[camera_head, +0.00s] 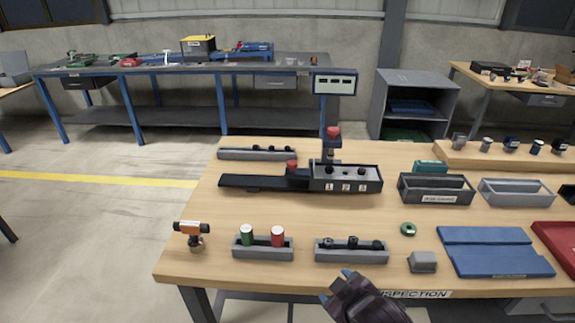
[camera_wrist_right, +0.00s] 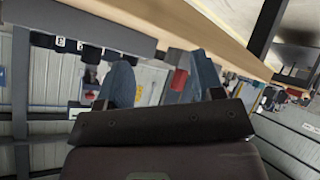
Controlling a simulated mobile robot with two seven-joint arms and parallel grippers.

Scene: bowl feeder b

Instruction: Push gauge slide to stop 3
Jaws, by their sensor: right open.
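The dark gauge fixture (camera_head: 345,185) stands at the back middle of the wooden table in the head view. Its front face bears small white tags, too small to read surely. A long dark rail (camera_head: 245,182) runs left from it, and a slide with a red knob (camera_head: 292,166) sits on this rail at the fixture's left end. My right gripper (camera_head: 335,285) is at the table's front edge, well in front of the fixture. In the wrist view, its blue fingers (camera_wrist_right: 160,85) are apart with nothing held.
A grey holder (camera_head: 262,254) with green and red cylinders and a holder with dark parts (camera_head: 350,256) lie between gripper and fixture. A grey block (camera_head: 422,263), green ring (camera_head: 408,229) and blue tray (camera_head: 495,262) are at right. An orange-topped tool (camera_head: 191,229) stands front left.

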